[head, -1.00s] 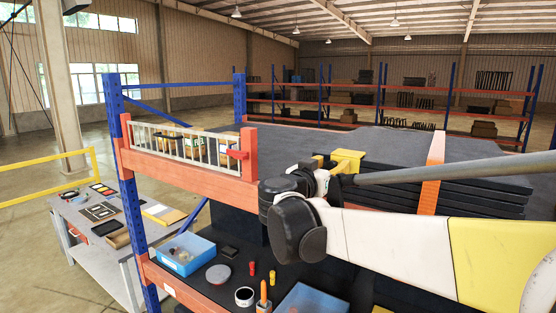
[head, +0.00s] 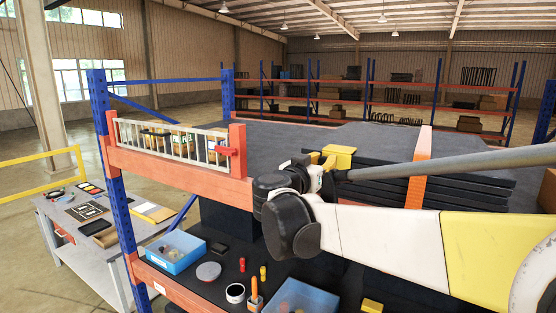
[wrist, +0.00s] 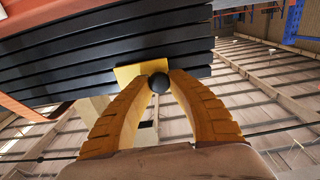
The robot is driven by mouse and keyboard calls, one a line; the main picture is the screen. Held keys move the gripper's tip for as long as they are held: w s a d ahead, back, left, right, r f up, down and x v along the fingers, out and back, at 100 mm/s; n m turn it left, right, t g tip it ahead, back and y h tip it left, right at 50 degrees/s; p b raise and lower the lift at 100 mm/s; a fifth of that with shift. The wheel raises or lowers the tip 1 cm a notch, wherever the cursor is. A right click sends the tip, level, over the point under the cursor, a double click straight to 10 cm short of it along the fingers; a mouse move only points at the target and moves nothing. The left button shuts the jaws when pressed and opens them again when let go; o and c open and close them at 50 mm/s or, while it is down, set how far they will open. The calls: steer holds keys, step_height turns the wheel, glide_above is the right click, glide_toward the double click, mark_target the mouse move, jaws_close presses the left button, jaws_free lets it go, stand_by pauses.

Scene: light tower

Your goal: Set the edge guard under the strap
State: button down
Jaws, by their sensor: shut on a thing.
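The edge guard (head: 339,157) is a yellow angled piece at the left edge of the stack of dark slabs. In the wrist view, the yellow guard (wrist: 127,73) lies against the slab edges, with a round black knob (wrist: 158,83) in front of it. My gripper (wrist: 157,80) is shut on that knob with its ribbed orange-yellow fingers. The strap (head: 418,165) is an orange band running over the stack, to the right of the guard and apart from it. My own arm hides part of the strap's lower run and the slabs' front face.
An orange rack beam (head: 180,160) with a pale ladder-like rail stands left of the stack. Blue bins (head: 172,252) and small items lie on the lower shelf. A grey pole (head: 450,160) crosses in front of the stack. A workbench (head: 70,215) stands at far left.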

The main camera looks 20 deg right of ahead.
steer(key=s+d+p, duration=0.1)
steer(key=s+d, duration=1.1)
steer(key=s, duration=0.4)
steer(key=shift+d, duration=0.25)
steer(key=shift+r, duration=0.1)
steer(key=c, duration=1.2)
jaws_free()
steer(key=shift+d, duration=0.1)
steer(key=v, duration=1.2)
